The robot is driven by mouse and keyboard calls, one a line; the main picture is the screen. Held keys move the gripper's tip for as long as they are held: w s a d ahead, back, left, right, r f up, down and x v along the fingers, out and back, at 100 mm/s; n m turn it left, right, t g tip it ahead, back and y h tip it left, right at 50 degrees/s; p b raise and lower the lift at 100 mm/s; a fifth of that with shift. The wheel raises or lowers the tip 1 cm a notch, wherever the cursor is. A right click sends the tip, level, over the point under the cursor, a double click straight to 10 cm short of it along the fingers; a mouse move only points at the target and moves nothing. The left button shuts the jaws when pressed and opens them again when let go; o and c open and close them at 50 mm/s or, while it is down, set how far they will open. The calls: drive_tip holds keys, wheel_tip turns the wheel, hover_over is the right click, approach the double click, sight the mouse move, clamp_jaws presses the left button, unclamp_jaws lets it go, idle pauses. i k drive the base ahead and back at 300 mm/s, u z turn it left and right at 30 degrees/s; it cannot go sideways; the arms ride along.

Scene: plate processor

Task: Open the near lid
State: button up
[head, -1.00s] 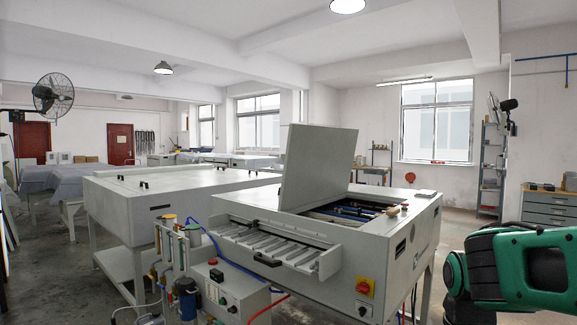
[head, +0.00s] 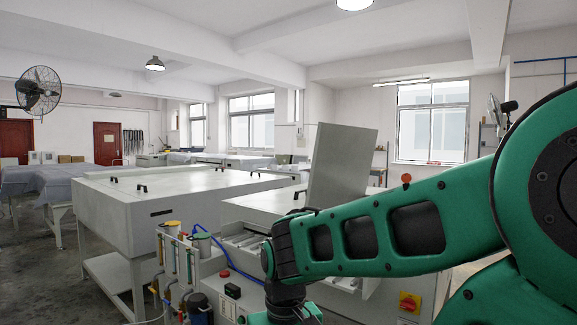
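The near processor (head: 238,207) is a pale grey cabinet on the right. Its flat grey lid (head: 341,162) stands raised and steeply tilted above the cabinet top. My green and black arm reaches leftward across the head view, in front of this cabinet, and hides the lid's lower part, the opening and much of the front tray (head: 246,240). The arm's end bends down past the bottom edge of the picture. My gripper is not visible, so its state and any contact with the lid do not show.
A second grey cabinet (head: 124,214) with a closed top and small black handles stands to the left. Bottles and pipes (head: 178,265) and a control box (head: 228,296) stand in front. A yellow-red switch (head: 409,302) is low at right. Open floor (head: 45,285) lies at left.

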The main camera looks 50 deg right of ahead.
sight(341, 160)
drive_tip(key=z, duration=0.1)
drive_tip(key=i, duration=1.15)
drive_tip(key=z, duration=0.9)
drive_tip(key=i, duration=0.65)
drive_tip(key=z, duration=0.35)
